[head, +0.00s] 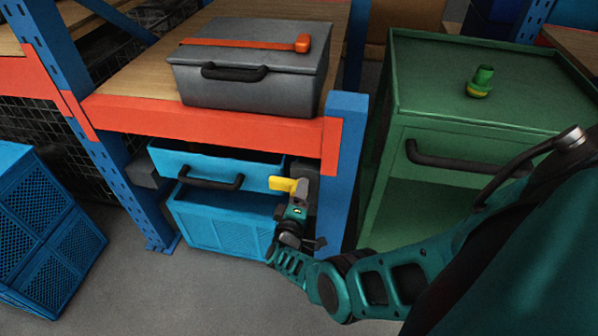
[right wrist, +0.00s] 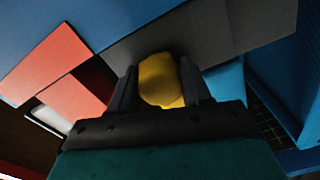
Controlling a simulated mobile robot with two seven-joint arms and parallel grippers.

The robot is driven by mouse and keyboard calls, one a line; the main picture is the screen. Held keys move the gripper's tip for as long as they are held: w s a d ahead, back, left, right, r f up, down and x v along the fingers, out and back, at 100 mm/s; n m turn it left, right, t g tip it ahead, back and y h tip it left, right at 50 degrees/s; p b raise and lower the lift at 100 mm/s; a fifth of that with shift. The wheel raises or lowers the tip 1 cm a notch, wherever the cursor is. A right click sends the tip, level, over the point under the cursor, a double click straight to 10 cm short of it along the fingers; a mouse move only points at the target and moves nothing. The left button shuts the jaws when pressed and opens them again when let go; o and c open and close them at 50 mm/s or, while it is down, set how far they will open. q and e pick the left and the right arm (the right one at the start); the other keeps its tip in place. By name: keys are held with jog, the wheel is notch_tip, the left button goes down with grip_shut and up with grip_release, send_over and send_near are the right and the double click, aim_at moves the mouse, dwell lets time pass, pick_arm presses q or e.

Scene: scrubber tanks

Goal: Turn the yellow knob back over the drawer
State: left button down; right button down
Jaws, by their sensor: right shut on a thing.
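The yellow knob (head: 283,184) sits at the right end of the blue drawer (head: 215,169), under the orange shelf beam, with its yellow part pointing left across the drawer's front. My right gripper (head: 294,190) is at the knob. In the right wrist view the yellow knob (right wrist: 160,80) lies between the two dark fingers of my right gripper (right wrist: 162,88), which is shut on it. The drawer has a black handle (head: 210,182) and stands slightly out, with a dark opening along its top. My left gripper is not in view.
A grey toolbox (head: 250,85) with an orange bar on its lid stands on the shelf above. A blue upright post (head: 343,170) is just right of the knob. A green cabinet (head: 470,150) stands further right, and a blue crate (head: 45,240) on the left floor.

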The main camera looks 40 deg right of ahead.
dwell(0.3)
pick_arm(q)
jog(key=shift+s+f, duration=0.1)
pick_arm(e)
jog(key=c, duration=0.5)
grip_release()
